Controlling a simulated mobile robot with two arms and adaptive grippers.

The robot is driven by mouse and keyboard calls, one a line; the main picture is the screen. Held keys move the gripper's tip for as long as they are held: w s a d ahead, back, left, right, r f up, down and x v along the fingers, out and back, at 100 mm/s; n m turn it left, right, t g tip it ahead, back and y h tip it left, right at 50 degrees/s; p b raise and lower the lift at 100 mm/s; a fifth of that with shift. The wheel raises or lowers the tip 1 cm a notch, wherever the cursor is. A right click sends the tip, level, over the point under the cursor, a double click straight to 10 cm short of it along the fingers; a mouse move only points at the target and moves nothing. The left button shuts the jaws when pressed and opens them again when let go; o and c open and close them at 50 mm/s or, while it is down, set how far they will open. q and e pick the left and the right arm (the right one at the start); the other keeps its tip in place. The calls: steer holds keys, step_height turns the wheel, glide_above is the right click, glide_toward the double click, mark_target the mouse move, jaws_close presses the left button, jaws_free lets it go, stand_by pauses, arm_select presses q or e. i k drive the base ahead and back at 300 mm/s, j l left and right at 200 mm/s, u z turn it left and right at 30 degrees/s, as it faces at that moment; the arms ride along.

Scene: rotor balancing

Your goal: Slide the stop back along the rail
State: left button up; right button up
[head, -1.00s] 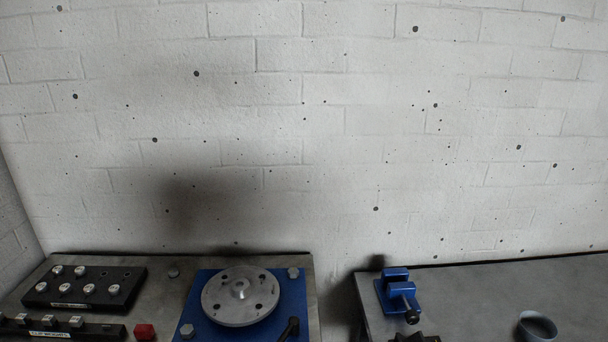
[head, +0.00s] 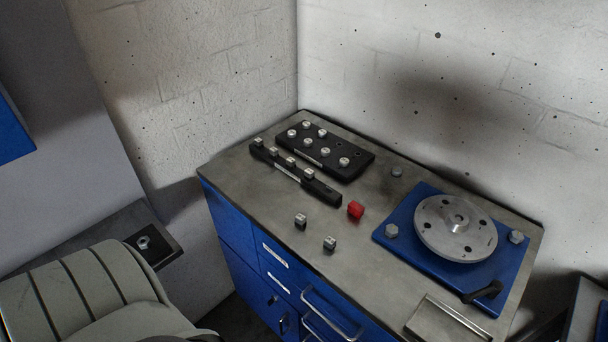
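A small red block (head: 355,209), which may be the stop, sits on the grey bench top just off the right end of a black rail. The black rail (head: 325,191) lies along the left part of the bench and carries several small metal pieces. It has a white label on its front side. A slim metal strip (head: 452,319) near the bench's front right may also be a rail; its lower part runs near the picture's bottom. Neither of my grippers shows in the head view.
A black block (head: 350,174) with several metal knobs lies behind the rail. Two small metal weights (head: 300,221) (head: 330,243) stand in front. A blue plate (head: 396,252) bears a round metal rotor (head: 436,229). A grey ribbed form, seemingly a seat (head: 90,295), fills the lower left.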

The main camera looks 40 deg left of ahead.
mark_target(356, 210)
steer(key=i+u, duration=0.1)
steer(key=u, duration=0.8)
